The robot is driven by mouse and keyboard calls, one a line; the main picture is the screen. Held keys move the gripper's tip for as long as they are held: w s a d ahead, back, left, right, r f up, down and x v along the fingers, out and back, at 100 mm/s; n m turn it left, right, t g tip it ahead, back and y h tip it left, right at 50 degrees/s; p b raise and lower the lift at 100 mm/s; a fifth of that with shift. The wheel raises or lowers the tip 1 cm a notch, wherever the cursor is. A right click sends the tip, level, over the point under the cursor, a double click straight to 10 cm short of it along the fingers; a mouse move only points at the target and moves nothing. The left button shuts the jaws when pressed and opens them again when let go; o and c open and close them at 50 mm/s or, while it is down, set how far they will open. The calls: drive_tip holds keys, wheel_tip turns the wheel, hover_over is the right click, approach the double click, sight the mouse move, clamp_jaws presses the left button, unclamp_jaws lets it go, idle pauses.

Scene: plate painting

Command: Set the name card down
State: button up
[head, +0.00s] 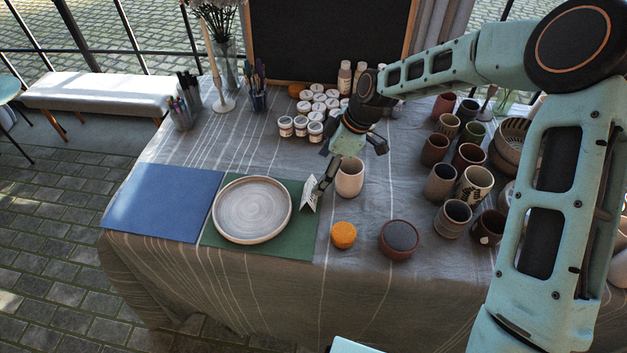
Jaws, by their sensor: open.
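The name card (309,196), a small white folded card with dark marks, stands like a tent near the right edge of the green mat (222,247), just right of the plate (252,209). My gripper (341,165) is open, its dark fingers spread, above and right of the card. One finger reaches down close to the card's right side; I cannot tell whether it touches. The card's lower right part is partly hidden by that finger.
A pale cup (349,178) stands right beside my gripper. An orange sponge (343,235) and a brown bowl (399,240) are near the front edge. A blue mat (158,203) lies left. Several cups crowd the right; paint jars (301,126) stand behind.

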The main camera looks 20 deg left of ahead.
drive_tip(key=v, duration=0.3)
drive_tip(key=shift+d+r, duration=0.1)
drive_tip(key=shift+r, duration=0.2)
